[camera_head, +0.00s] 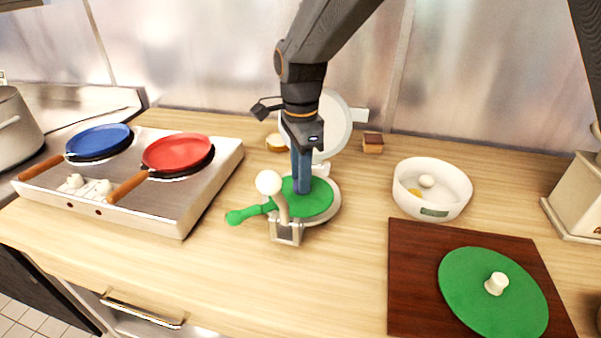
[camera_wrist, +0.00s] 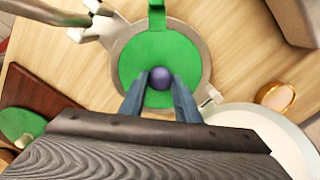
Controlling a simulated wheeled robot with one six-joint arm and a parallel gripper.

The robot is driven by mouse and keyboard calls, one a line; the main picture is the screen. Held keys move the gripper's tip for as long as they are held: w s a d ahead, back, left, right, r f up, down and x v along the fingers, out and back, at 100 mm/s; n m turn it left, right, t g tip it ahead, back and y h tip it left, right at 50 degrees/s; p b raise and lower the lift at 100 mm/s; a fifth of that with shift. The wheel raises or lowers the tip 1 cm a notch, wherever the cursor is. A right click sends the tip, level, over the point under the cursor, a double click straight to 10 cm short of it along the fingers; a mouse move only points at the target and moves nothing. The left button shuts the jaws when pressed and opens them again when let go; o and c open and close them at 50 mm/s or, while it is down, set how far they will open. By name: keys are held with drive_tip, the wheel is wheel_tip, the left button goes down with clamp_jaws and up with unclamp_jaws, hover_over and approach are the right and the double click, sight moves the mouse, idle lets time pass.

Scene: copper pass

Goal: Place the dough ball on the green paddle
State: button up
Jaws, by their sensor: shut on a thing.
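The dough ball, a small purple-blue ball (camera_wrist: 159,77), sits between my fingertips in the wrist view; the head view hides it. The green paddle (camera_head: 319,203) lies flat on the round base of an open press, its green handle (camera_head: 241,216) sticking out to the left; it also shows in the wrist view (camera_wrist: 185,52). My gripper (camera_head: 302,188) points straight down over the paddle's disc and is shut on the ball. In the wrist view, the fingertips (camera_wrist: 159,80) and ball are over the disc. I cannot tell whether the ball touches the paddle.
The press's pale lid (camera_head: 336,112) stands open behind; its lever with a white knob (camera_head: 268,182) stands in front. A griddle (camera_head: 205,190) with blue and red pans is left. A white bowl (camera_head: 455,202) and dark board (camera_head: 415,270) are right. The front counter is clear.

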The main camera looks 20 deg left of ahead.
drive_tip(key=o, duration=1)
drive_tip(key=shift+f, duration=0.1)
wheel_tip(320, 180, up, 12)
drive_tip(key=b, duration=0.2)
drive_tip(key=shift+b, duration=0.3)
